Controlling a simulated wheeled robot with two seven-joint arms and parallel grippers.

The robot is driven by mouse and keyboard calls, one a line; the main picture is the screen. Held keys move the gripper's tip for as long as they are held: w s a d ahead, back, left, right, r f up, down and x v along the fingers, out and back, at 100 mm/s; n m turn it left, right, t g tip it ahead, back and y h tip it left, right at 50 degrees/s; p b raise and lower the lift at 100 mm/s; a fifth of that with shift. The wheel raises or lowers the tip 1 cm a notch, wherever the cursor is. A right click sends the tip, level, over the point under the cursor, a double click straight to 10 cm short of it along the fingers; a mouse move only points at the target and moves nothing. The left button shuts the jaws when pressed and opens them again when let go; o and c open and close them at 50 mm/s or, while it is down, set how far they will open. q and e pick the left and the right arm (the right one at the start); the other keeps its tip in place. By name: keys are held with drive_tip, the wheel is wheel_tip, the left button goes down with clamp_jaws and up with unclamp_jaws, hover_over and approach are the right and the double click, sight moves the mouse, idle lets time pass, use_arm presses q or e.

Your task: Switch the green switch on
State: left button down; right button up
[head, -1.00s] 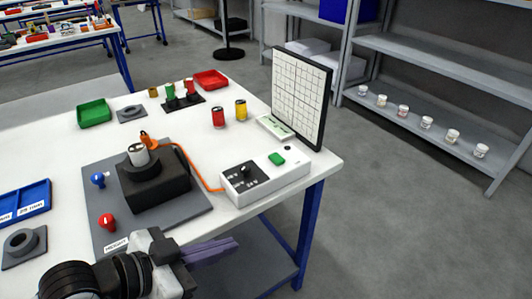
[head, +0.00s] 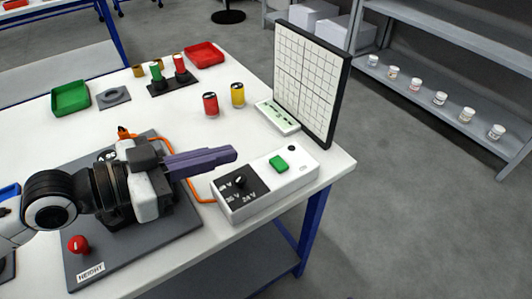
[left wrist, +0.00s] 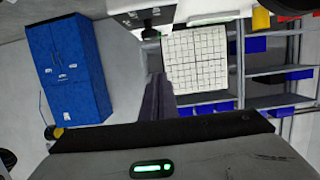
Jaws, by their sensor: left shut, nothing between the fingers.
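The box also has a dark panel with a black knob (head: 239,182) and voltage labels. My left gripper (head: 234,154) is shut and empty, its purple fingers pointing right, to the left of the green switch and apart from it in the picture. In the left wrist view the shut fingers (left wrist: 156,98) point toward the gridded board (left wrist: 195,60). My right gripper is not in view.
A gridded board (head: 309,80) stands behind the box. An orange cable (head: 197,198) runs to the box. My left arm covers the black device on the grey plate (head: 84,261).

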use_arm(q)
drive_tip(key=p, duration=0.2)
hover_over(265, 170)
wheel_tip(265, 170, down, 2)
drive_tip(key=shift+d+f, duration=0.1)
wheel_tip(265, 170, down, 3)
drive_tip(key=shift+r, duration=0.1)
drive_tip(key=shift+f, duration=0.8)
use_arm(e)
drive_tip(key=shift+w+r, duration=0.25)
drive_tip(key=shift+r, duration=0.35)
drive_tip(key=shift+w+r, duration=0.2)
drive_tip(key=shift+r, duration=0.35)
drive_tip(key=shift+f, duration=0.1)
use_arm(q)
drive_tip(key=shift+w+f+n+b, duration=0.1)
drive_tip(key=shift+f+n+b, duration=0.25)
drive_tip(key=shift+b, duration=0.45)
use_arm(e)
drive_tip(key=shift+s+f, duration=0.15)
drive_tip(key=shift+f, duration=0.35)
use_arm(q)
drive_tip(key=shift+r+p, duration=0.15)
drive_tip(key=shift+p, duration=0.15)
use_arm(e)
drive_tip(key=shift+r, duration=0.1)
